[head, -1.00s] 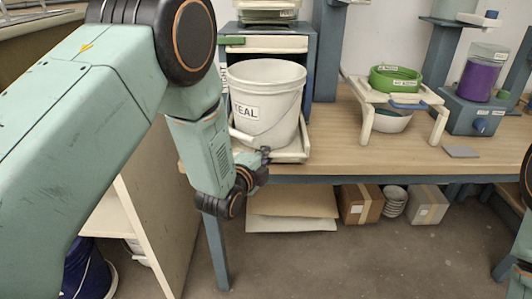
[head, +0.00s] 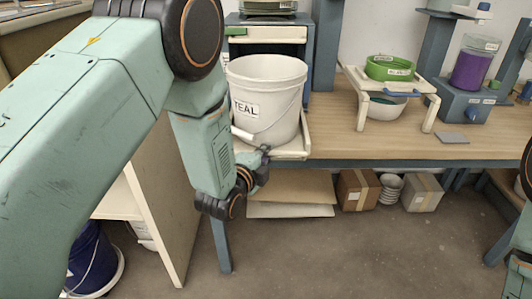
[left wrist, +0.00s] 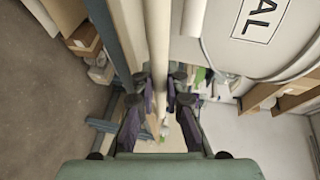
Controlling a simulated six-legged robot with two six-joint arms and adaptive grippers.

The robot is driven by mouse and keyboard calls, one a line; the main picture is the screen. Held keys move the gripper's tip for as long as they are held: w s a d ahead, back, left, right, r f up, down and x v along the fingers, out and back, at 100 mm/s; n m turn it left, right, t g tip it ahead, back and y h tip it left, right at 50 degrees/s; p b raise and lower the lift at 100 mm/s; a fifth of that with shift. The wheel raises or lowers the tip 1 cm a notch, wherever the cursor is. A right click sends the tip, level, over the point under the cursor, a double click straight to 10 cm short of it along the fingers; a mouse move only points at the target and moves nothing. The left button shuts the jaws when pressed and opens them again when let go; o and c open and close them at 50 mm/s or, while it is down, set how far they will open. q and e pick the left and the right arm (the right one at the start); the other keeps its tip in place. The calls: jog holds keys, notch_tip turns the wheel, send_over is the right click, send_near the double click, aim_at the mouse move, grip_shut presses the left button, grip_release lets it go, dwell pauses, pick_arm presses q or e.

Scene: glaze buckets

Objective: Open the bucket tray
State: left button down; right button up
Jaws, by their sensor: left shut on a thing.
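The cream bucket tray (head: 297,148) lies under a white bucket (head: 280,100) labelled TEAL, at the front of the blue dispenser stand. The bucket stands upright with its wire handle hanging at the front. My left gripper (head: 264,153) is at the tray's front edge, low in front of the bucket. In the left wrist view, my left gripper (left wrist: 160,88) is shut on the tray's cream front bar (left wrist: 158,35), with a finger on each side. The bucket also shows in the left wrist view (left wrist: 220,55). My right gripper is out of frame.
The wooden bench (head: 340,135) ends just in front of the tray. To the right stand a cream rack (head: 430,88) with a green ring (head: 388,68) and a purple jar (head: 474,70). Cardboard boxes (head: 356,188) lie under the bench. The floor in front is clear.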

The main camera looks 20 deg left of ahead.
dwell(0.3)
pick_arm(q)
jog(key=c, duration=1.7)
grip_release()
jog(key=shift+o, duration=0.2)
jog(key=shift+s, duration=0.1)
jog(key=v, duration=1.2)
